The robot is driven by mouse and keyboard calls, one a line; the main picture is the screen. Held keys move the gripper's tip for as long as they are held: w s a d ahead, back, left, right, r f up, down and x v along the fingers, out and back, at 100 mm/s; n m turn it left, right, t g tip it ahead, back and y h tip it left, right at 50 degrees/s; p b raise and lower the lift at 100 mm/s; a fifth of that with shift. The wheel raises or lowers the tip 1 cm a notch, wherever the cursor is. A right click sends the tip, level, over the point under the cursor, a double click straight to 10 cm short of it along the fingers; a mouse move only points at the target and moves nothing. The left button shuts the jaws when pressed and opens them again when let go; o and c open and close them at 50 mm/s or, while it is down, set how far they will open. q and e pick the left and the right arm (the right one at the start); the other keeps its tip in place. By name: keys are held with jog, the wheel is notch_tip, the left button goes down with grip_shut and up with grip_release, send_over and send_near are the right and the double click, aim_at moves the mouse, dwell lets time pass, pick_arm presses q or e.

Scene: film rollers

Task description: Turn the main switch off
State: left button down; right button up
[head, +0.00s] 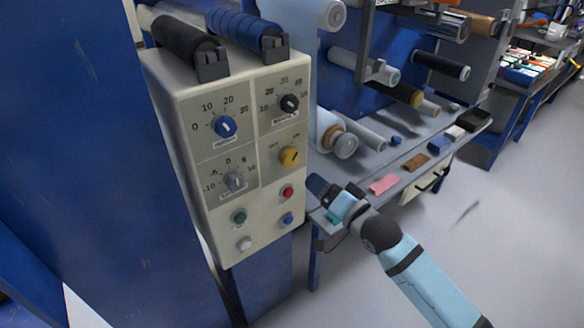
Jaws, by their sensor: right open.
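The cream control box (215,235) stands at the left centre in the head view. On its front is a yellow round knob (289,157), with small labels above it that look like on/off marks; I take it as the main switch. My right gripper (318,187) is to the right of the box and lower than the yellow knob, apart from it. Its dark fingers point left toward the box, and it holds nothing that I can see. The finger gap is hard to make out at this angle. My left gripper is out of view.
The box also bears a blue knob (225,127), a black knob (289,103), a grey knob (234,181) and several buttons, including a red one (287,192). Rollers sit on top. Behind my gripper is a bench with rollers and a pink pad (384,184). Open floor lies right.

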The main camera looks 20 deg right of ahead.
aim_at(292, 162)
jog(key=b+x, duration=0.1)
jog(key=x, duration=1.1)
jog(key=c, duration=0.9)
